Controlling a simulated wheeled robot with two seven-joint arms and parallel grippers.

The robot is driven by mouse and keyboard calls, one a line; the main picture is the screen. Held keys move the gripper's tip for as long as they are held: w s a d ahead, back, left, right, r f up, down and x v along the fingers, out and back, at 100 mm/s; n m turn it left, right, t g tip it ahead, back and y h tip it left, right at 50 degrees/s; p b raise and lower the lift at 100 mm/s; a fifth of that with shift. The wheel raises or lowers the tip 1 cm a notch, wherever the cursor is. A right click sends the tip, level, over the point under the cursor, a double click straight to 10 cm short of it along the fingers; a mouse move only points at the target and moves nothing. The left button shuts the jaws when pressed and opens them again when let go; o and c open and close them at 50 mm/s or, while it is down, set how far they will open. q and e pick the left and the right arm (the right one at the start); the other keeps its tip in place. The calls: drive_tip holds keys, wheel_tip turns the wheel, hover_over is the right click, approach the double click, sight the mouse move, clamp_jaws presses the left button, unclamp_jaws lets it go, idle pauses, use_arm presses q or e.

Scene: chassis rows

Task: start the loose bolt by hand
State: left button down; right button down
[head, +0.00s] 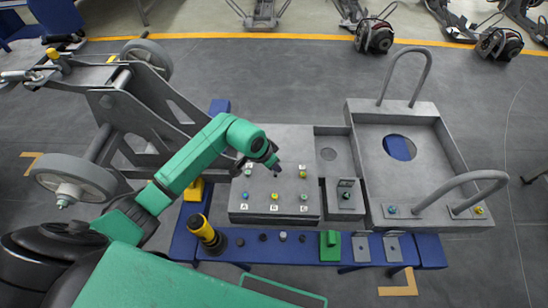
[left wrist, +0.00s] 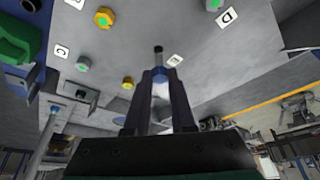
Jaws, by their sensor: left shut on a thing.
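My left gripper (head: 277,167) reaches down over the grey plate (head: 288,215), which carries several bolts with coloured heads. In the left wrist view the gripper (left wrist: 160,76) is shut on a slim bolt (left wrist: 158,59). Its dark end points at the plate, and a bluish part shows between the fingers. A small dark spot (head: 276,177) lies on the plate close to the fingertips. I cannot tell whether the bolt touches the plate. A yellow bolt (head: 303,173) and a blue bolt (head: 245,195) sit nearby. My right gripper is not in view.
A grey handled frame (head: 450,222) stands to the right. A yellow-black cylinder (head: 207,236), a green block (head: 330,246) and slotted grey pieces (head: 361,247) are on the blue bench (head: 250,251). A wheeled grey chassis (head: 140,110) stands left. A small box (head: 346,194) is beside the plate.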

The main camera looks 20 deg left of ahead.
use_arm(q)
drive_tip(key=shift+f, duration=0.1)
idle(0.4)
drive_tip(key=shift+f+b, duration=0.4)
drive_tip(key=shift+f, duration=0.55)
idle(0.5)
drive_tip(key=shift+f+b, duration=0.35)
drive_tip(key=shift+f, duration=0.25)
drive_tip(key=shift+f, duration=0.1)
